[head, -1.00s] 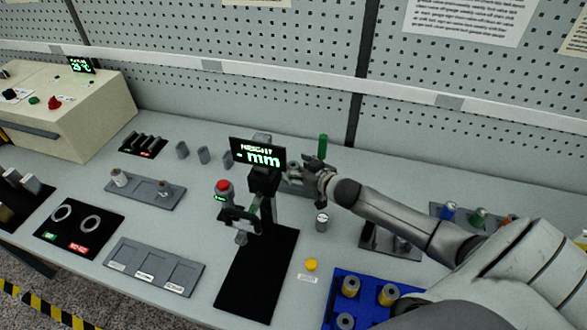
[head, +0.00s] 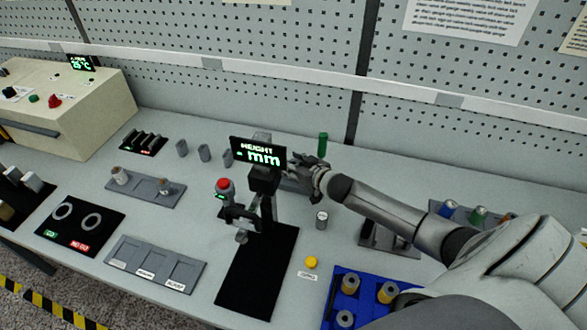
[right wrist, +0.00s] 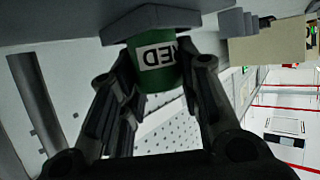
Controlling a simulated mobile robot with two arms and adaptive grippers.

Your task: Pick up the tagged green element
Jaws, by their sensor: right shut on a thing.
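A green element (right wrist: 150,39) with a white label, its lettering only partly visible, sits between the fingers of my right gripper (right wrist: 160,68) in the right wrist view. The fingers are closed on it from both sides. A grey angular piece adjoins its upper end in that picture; I cannot tell whether they are joined. In the head view my right gripper (head: 303,172) is beside the height gauge, over the back part of the bench, and what it holds is hidden there. My left gripper is not in view.
The height gauge's display (head: 257,152) stands close left of the right gripper. A slim green cylinder (head: 322,145) stands just behind it. A grey cylinder (head: 322,220), a yellow button (head: 311,262) and a blue tray (head: 337,306) lie nearer. Grey trays (head: 155,266) are at left.

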